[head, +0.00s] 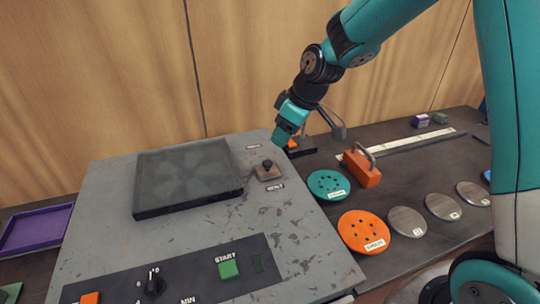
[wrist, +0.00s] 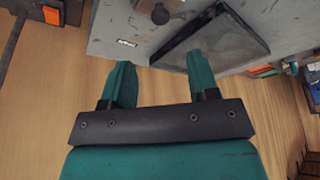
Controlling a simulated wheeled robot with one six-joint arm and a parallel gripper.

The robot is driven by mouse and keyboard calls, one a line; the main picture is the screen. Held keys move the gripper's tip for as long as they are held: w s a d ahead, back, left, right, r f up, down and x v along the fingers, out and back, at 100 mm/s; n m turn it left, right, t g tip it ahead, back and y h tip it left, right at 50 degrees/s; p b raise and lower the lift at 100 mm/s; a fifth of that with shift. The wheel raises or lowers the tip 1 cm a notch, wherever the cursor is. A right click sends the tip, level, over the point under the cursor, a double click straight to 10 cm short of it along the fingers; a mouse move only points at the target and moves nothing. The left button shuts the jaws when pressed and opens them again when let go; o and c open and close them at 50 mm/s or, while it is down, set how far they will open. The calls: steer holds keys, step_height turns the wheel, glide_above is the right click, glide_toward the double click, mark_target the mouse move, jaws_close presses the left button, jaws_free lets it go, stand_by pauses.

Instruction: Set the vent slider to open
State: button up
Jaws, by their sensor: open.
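The vent slider (head: 267,167) is a small dark knob on a beige plate, on the grey machine top just right of the dark fan cover. A small white label lies above it and another below it, too small to read. The knob (wrist: 160,14) also shows at the top of the wrist view. My gripper (head: 284,136) is above and slightly right of the slider in the head view, apart from it. In the wrist view my gripper (wrist: 161,68) has its two teal fingers spread with nothing between them.
The square fan cover (head: 188,177) rises slightly from the machine top. A control panel with a green START button (head: 228,269) is at the front. Right of the machine are teal (head: 328,184) and orange discs (head: 363,231), several metal discs and an orange handled block (head: 362,168).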

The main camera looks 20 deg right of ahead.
mark_target(268, 162)
steer(key=p+x, duration=0.2)
steer(key=x, duration=0.8)
steer(key=shift+a+f, duration=0.1)
steer(key=shift+f, duration=0.2)
